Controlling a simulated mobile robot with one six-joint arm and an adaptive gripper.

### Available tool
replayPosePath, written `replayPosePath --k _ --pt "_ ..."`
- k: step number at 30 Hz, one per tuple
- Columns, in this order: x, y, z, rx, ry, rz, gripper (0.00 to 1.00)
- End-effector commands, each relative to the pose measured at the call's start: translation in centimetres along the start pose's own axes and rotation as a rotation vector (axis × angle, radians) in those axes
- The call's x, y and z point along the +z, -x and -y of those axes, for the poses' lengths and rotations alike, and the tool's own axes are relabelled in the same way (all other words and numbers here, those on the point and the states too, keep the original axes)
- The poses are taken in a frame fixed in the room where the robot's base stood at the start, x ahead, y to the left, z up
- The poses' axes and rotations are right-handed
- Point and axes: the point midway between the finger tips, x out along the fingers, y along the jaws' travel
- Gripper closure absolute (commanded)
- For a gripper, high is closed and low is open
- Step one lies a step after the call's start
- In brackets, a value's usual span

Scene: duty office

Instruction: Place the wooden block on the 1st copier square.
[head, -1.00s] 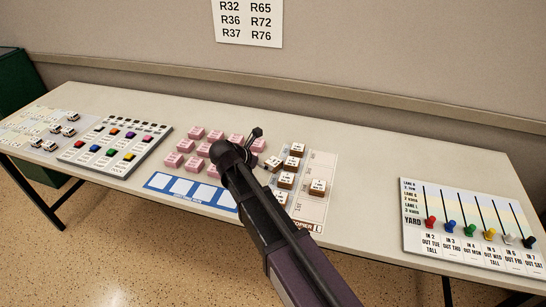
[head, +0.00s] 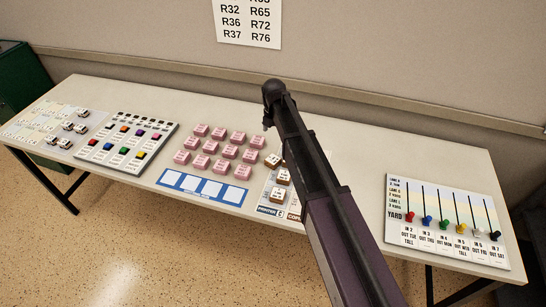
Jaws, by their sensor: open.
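Several brown wooden blocks with white label tops stand on a white printed sheet (head: 264,199) at the middle of the table. Three show left of my arm: a back one (head: 272,160), a middle one (head: 283,177) and a front one (head: 277,195). My arm hides the rest of the sheet and any blocks there. The word at the sheet's front right, partly covered, looks like "COPIER" (head: 294,216); its squares cannot be made out. My gripper (head: 267,123) is raised above the back of the table, mostly hidden behind my wrist. It is open, with no block seen in it.
Pink blocks (head: 238,138) stand in rows left of the sheet, behind a blue strip with white squares (head: 202,188). A board with coloured pieces (head: 127,138) and a sheet with small vehicles (head: 50,125) lie farther left. A slider board (head: 445,225) lies at the right.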

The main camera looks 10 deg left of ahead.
Motion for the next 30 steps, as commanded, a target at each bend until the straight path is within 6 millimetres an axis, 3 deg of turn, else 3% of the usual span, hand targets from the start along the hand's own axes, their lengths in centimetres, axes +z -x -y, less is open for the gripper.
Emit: replayPosePath --k 16,30 --pt "0.1 -0.3 0.0 0.004 0.001 -0.008 0.0" --pt "0.0 -3.6 0.0 0.004 0.001 -0.008 0.0"
